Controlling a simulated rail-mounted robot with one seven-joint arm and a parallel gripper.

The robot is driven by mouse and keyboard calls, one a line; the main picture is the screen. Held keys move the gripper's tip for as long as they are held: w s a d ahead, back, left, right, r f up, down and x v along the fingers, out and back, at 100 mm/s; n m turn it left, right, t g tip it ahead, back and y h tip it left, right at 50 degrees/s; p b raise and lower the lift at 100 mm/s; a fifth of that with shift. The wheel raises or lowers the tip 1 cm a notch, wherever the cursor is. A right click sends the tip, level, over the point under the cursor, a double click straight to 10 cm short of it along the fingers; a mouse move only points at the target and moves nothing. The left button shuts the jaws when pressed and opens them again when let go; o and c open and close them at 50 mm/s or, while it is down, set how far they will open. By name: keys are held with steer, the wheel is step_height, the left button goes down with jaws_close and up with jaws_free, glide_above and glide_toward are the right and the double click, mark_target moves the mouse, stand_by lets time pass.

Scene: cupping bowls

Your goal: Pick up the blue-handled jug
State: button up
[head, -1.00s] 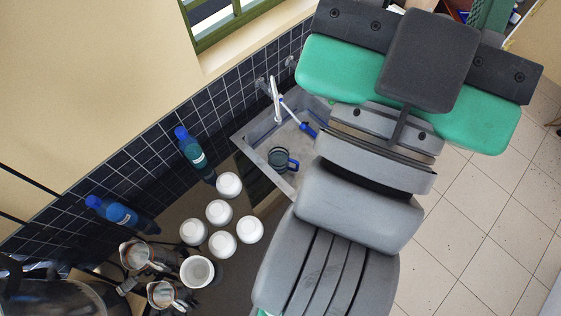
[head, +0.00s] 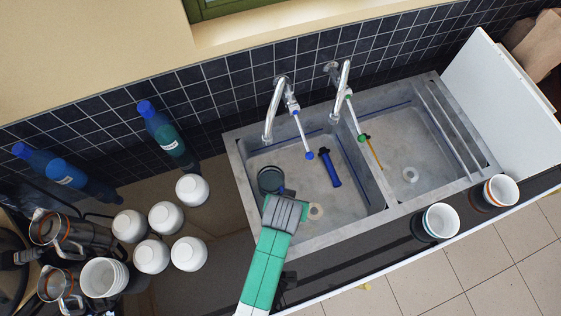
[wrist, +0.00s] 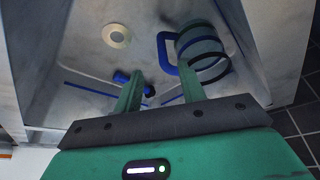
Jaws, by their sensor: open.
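The blue-handled jug (head: 270,180) stands in the left sink basin, near its left wall. It is a small dark teal vessel. In the wrist view its ringed body (wrist: 203,52) and its blue loop handle (wrist: 165,52) are plain. My gripper (wrist: 162,78) is open and empty. In the wrist view the jug lies beyond the right finger, whose tip overlaps its lower edge. The handle shows in line with the gap between the fingers. In the head view my gripper (head: 285,203) is over the basin, just below the jug in the picture.
A blue cylinder (head: 329,168) lies in the same basin, near the drain. Two faucets (head: 274,110) rise behind the sink (head: 375,215). Several white bowls (head: 166,217), blue bottles (head: 165,130) and metal pitchers (head: 50,228) stand to the left. Two cups (head: 440,221) stand on the front ledge.

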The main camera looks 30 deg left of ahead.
steer(key=x, duration=0.2)
steer(key=b+x, duration=0.1)
steer(key=x, duration=0.2)
steer(key=b+x, duration=0.1)
steer(key=x, duration=0.1)
steer(key=shift+w+a+f, duration=0.15)
steer(key=shift+a+f, duration=0.05)
steer(key=shift+a, duration=0.1)
steer(key=shift+r, duration=0.1)
jaws_close()
